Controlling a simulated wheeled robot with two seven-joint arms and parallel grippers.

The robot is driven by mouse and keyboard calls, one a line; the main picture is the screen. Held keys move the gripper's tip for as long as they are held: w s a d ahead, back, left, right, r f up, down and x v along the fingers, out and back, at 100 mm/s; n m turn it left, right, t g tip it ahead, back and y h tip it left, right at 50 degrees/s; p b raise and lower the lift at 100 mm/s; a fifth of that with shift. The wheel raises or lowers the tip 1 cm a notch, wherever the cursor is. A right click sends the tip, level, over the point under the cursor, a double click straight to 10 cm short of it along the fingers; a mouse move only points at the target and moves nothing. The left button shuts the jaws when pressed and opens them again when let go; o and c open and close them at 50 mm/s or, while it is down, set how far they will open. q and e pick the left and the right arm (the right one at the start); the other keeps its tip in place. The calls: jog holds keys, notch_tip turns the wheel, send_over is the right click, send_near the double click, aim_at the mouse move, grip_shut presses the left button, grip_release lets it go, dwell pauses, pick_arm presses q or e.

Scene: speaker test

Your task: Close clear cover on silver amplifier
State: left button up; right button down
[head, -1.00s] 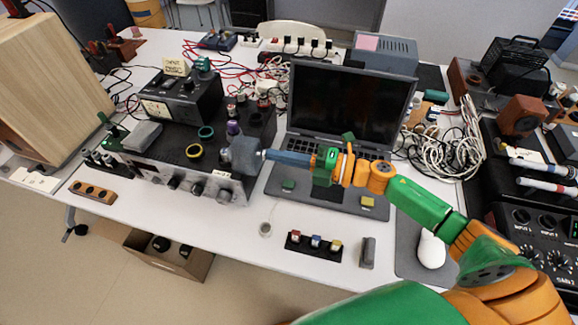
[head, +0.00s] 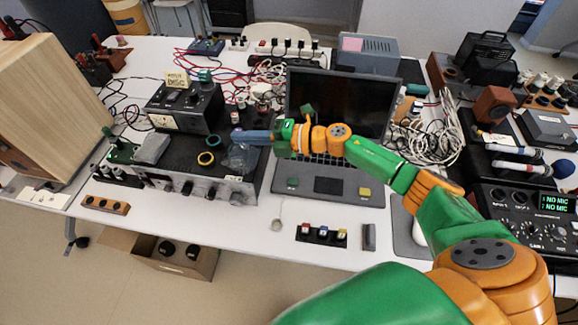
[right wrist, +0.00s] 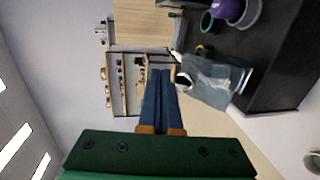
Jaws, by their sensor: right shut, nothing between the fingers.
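The silver amplifier (head: 213,190) stands left of centre on the white table, with a silver front panel and a black top. A small clear cover (head: 240,157) shows at the right part of its top, near the front edge; its exact tilt is hard to tell. My right gripper (head: 236,134) is shut and empty, its blue fingers pointing left just above and behind the cover. In the right wrist view the shut fingers (right wrist: 160,76) are beside the see-through cover (right wrist: 218,84), apart from it as far as I can tell. My left gripper is not in view.
A yellow ring (head: 205,158) and a teal ring (head: 212,141) lie on the amplifier's top. A black device (head: 187,106) stands behind them. An open laptop (head: 340,105) is to the right, under my right arm. A wooden speaker cabinet (head: 55,110) stands at the left.

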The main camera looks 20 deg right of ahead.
jog(key=shift+x, duration=1.15)
jog(key=shift+r, duration=0.15)
